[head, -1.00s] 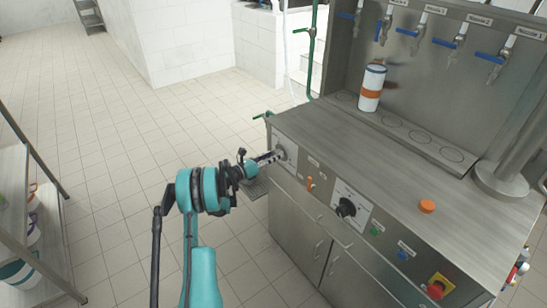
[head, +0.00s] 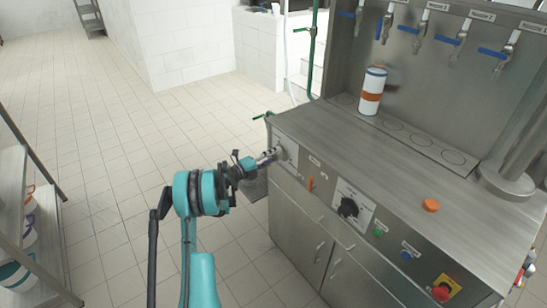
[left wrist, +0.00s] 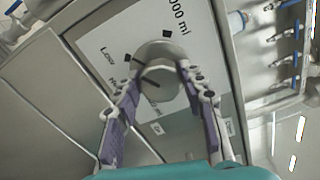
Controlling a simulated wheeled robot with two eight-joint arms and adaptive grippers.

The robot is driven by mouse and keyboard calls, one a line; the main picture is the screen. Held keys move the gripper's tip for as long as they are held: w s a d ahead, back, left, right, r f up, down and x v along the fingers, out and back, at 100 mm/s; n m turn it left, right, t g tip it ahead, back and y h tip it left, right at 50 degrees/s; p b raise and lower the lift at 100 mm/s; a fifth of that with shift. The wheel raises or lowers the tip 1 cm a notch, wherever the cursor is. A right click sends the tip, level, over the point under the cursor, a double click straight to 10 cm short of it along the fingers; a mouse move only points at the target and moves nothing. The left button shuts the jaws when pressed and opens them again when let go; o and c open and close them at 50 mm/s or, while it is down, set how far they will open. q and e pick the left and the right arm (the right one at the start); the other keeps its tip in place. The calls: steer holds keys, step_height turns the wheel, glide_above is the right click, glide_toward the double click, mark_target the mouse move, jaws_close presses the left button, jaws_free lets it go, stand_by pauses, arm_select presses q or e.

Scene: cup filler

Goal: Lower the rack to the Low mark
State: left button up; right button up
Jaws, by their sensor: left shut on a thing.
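My left gripper (head: 267,158) reaches the round grey knob (left wrist: 160,62) at the left end of the machine's front panel. In the left wrist view its two purple-padded fingers (left wrist: 158,82) are shut on the knob, one on each side. The plate (left wrist: 110,28) behind the knob carries the words "Low" (left wrist: 107,43) and a partly hidden "ml" figure. Short dark marks show at the knob, but I cannot tell which one is its pointer. A strip with round rings (head: 440,155) lies under the taps; I cannot tell if this is the rack. My right gripper is not in view.
The panel also has a black dial (head: 348,208), an orange lever (head: 310,184) and a red stop button (head: 441,292). A shelf (head: 25,210) stands at the left; the floor between is clear.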

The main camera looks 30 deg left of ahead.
arm_select(q)
steer(key=shift+n, duration=1.5)
steer(key=o, duration=1.2)
steer(key=shift+f, duration=0.1)
steer(key=shift+c, duration=0.2)
steer(key=v, duration=1.2)
